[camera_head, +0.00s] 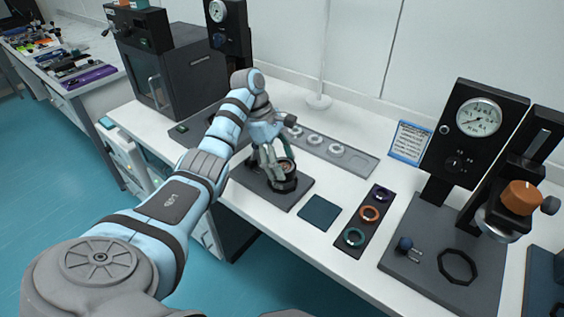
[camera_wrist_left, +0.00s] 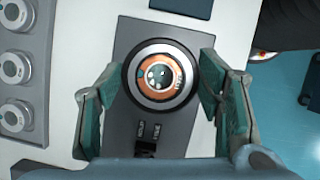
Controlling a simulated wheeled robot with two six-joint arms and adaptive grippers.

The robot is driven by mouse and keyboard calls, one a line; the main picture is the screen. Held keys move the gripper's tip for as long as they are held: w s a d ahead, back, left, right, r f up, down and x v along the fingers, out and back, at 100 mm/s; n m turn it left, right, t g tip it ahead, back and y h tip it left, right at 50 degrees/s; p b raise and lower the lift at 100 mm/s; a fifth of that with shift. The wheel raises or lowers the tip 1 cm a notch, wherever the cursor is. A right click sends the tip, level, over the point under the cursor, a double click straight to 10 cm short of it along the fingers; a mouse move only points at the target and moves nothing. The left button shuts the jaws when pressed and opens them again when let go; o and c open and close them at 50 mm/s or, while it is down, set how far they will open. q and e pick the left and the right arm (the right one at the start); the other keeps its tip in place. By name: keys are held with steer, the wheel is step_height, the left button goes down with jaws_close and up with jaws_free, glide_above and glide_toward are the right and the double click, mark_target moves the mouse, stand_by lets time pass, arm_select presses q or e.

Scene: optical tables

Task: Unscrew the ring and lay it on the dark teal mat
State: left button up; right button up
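The round mount (camera_head: 287,184) stands on a dark base plate on the table. In the left wrist view its top shows a dark and silver ring (camera_wrist_left: 160,98) around an orange inner part. My left gripper (camera_head: 272,163) is over the mount, pointing down. In the left wrist view its teal fingers (camera_wrist_left: 160,75) are spread on opposite sides of the ring, close to its edge; I see no clear contact. The dark teal mat (camera_head: 320,212) lies bare on the table, right of the base plate. My right gripper is not in view.
A dark strip (camera_head: 358,228) holding several coloured rings lies right of the mat. A grey tray (camera_head: 355,160) with pale round parts is behind. A gauge stand (camera_head: 465,150) stands at the right, a black cabinet (camera_head: 185,80) at the back left.

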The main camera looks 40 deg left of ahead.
mark_target(282, 166)
arm_select(q)
steer(key=c, duration=0.3)
steer(key=n+t+p, duration=0.1)
steer(key=n+p, duration=0.2)
steer(key=n+t+y+p, duration=0.1)
steer(key=n+p, duration=0.2)
steer(key=n, duration=0.1)
steer(key=shift+s+d+r, duration=0.1)
steer(key=shift+s+r, duration=0.05)
steer(key=shift+r, duration=0.05)
steer(key=shift+c, duration=0.2)
steer(key=shift+n+t+y+p, duration=0.3)
steer(key=shift+n+p, duration=0.25)
steer(key=shift+n, duration=0.05)
steer(key=shift+f, duration=0.15)
steer(key=shift+r+p, duration=1.75)
steer(key=shift+r, duration=0.75)
